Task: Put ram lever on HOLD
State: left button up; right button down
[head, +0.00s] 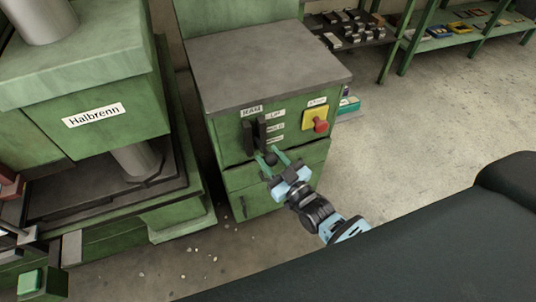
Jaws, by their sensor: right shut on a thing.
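The ram lever (270,158) has a dark round knob and sticks out from a black slotted plate (249,139) on the green cabinet's front. The labels beside the slot read LIFT at the top, HOLD (276,127) in the middle and a lower one too small to read. The knob shows below the lowest label, but the exact notch is hard to tell from this angle. My right gripper (269,156) has its pale green fingers on both sides of the knob, shut on it. My left gripper is out of view.
A red knob on a yellow plate (315,121) sits right of the lever. The green press marked Halbrenn (94,115) stands at the left. Green shelves (440,42) stand at the back right. The floor (420,120) to the right is clear.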

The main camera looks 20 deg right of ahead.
notch_tip(320, 180, down, 6)
jog(key=s+n+t+y+b, duration=0.1)
jog(key=t+b, duration=0.1)
jog(key=b, duration=0.7)
jog(key=shift+s+f+t+y, duration=0.25)
jog(key=shift+s+t+y, duration=0.05)
jog(key=c, duration=1)
grip_release()
jog(key=shift+c, duration=0.2)
jog(key=shift+o, duration=0.2)
jog(key=shift+r, duration=0.1)
